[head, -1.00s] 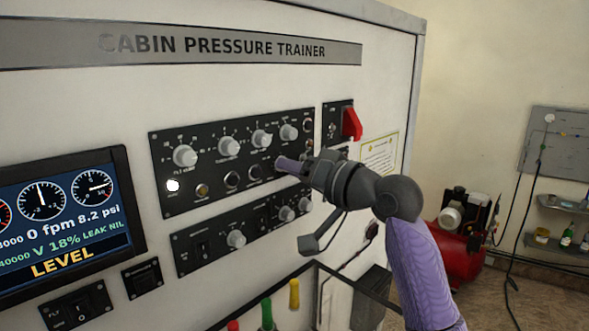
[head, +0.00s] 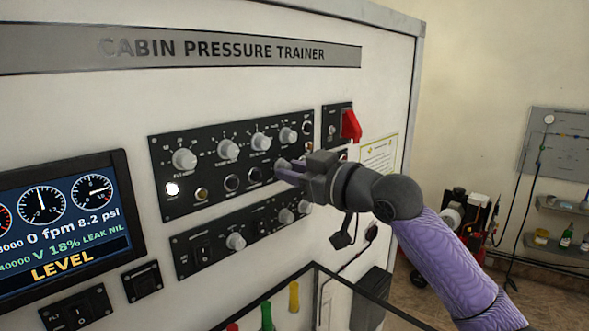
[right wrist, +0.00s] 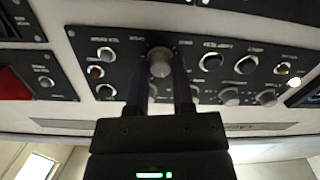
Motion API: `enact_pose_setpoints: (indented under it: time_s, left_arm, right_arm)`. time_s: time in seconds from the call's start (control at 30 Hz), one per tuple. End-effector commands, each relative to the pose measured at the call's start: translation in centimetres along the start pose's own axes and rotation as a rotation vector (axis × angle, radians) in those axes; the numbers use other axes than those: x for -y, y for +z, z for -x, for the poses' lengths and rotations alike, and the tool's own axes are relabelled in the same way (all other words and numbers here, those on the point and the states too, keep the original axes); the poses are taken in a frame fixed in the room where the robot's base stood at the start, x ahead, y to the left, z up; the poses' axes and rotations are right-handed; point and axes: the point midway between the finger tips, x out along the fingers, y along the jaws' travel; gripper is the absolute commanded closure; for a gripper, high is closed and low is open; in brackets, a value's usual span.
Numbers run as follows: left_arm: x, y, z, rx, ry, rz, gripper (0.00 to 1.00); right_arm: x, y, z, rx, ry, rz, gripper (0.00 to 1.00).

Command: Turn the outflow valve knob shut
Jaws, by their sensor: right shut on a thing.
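A grey round knob (right wrist: 160,62) on the black upper control panel (head: 160,204) sits between the fingers of my right gripper (right wrist: 160,82) in the right wrist view. I take it for the outflow valve knob; its label is too small to read. In the head view my right gripper (head: 284,171) is shut on it at the right end of the panel's lower row and hides it. The screen (head: 64,215) at the left reads LEVEL, 0 fpm, 8.2 psi and V 18%. My left gripper is not in view.
Other knobs (head: 262,141) sit close above the gripper. A lower panel (head: 210,257) with knobs and switches lies below. A red switch guard (head: 351,125) is just up and right. An open-topped bin with coloured handles (head: 294,296) stands below.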

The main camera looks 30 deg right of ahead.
Motion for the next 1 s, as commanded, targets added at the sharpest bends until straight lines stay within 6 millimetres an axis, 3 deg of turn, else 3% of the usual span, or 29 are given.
enact_pose_setpoints:
  time_s: [1.0]
  left_arm:
    - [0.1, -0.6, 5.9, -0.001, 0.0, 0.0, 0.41]
  right_arm:
    - [-0.1, -0.5, 0.1, 0.03, 0.025, 0.963, 1.0]
